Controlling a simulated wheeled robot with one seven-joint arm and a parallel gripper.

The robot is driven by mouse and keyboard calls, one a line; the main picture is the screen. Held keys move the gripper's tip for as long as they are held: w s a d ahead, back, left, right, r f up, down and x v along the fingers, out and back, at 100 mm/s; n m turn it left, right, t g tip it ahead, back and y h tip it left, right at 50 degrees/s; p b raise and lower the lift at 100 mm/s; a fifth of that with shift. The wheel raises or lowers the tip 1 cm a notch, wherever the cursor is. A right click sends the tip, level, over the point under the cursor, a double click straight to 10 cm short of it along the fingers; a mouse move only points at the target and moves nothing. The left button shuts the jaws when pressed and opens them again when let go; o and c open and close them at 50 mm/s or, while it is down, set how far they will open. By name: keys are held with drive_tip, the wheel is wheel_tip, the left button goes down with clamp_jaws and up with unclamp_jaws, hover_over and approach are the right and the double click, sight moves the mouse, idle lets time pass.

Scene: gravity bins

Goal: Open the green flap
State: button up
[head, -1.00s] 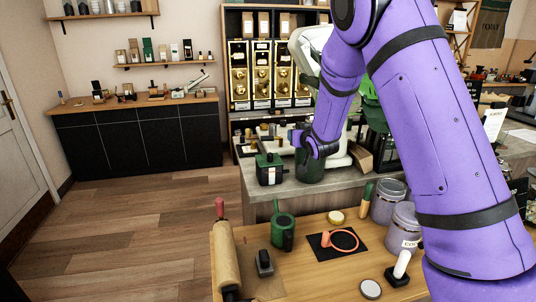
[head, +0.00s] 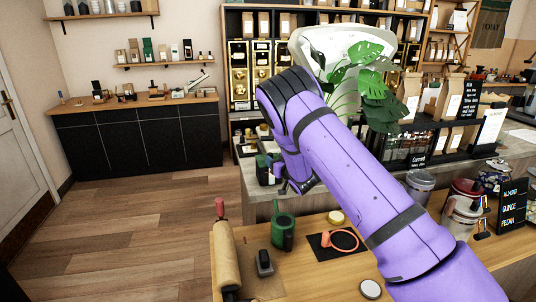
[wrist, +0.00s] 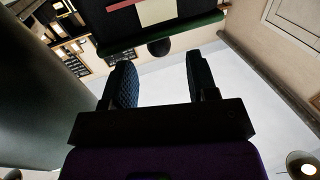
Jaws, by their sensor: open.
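A small dark box (head: 262,170) with green on it and a pale label stands on the grey counter, partly hidden by my arm in the head view. In the wrist view, the box (wrist: 165,22) fills the top of the picture, with a cream and red label and a green strip (wrist: 165,38) along its lower edge. I cannot tell for sure whether this strip is the green flap. My gripper (wrist: 159,62) is open and empty, its two fingers pointing toward the box, apparently short of it. In the head view my gripper (head: 284,178) is just right of the box, its fingers hard to make out.
A leafy plant (head: 365,75) and paper bags are behind my arm. Gold bins (head: 262,60) stand at the back. The floor at left is clear.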

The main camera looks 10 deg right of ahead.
sight(272, 155)
drive_tip(key=x, duration=0.6)
drive_tip(key=shift+w+a, duration=0.1)
drive_tip(key=shift+w, duration=0.15)
clamp_jaws()
